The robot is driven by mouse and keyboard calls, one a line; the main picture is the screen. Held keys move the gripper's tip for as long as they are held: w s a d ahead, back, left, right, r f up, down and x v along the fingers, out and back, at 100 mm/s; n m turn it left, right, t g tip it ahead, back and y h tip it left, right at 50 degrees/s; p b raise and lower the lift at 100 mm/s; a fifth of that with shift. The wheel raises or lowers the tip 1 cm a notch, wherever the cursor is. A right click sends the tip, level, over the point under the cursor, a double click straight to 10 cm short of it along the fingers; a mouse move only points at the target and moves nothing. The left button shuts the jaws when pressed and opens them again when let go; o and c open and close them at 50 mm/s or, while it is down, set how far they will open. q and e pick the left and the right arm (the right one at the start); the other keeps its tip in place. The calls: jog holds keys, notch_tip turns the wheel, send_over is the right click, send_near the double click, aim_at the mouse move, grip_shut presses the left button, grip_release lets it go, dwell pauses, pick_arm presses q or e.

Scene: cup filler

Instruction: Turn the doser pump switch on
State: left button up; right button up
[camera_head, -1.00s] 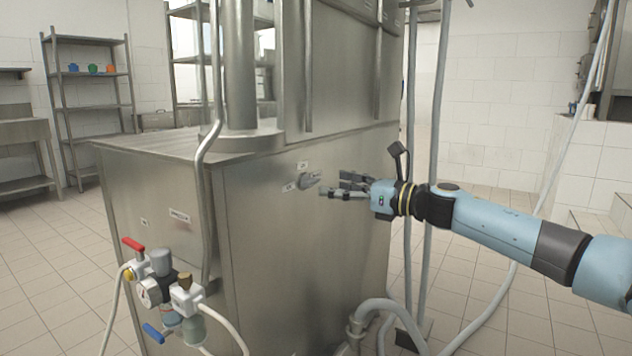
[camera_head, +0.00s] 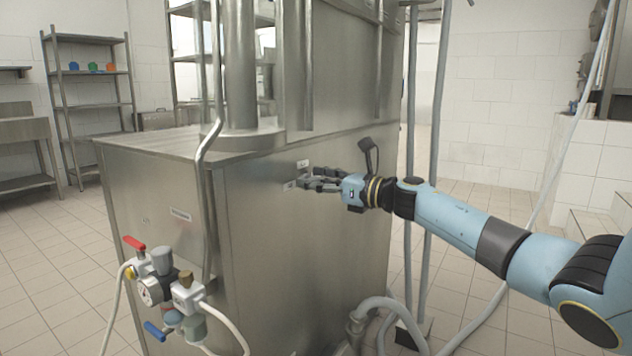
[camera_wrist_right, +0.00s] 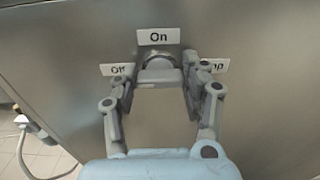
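The doser pump switch is a grey rotary knob (camera_wrist_right: 160,72) on the steel side panel, just under the "On" label (camera_wrist_right: 158,36). An "Off" label (camera_wrist_right: 118,69) is at its left, and a partly covered label (camera_wrist_right: 214,66) is at its right. My right gripper (camera_wrist_right: 159,76) is open, with one finger on each side of the knob; whether they touch it I cannot tell. In the head view my right gripper (camera_head: 312,180) is at the panel and hides most of the switch. My left gripper is not in view.
The steel machine (camera_head: 290,260) fills the middle. A valve and gauge assembly (camera_head: 160,285) hangs at its front left corner, with a vertical pipe (camera_head: 205,190) beside it. Hoses (camera_head: 375,310) run at the lower right. Tiled floor is clear at the left.

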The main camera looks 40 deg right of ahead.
jog(key=c, duration=0.3)
jog(key=shift+c, duration=0.2)
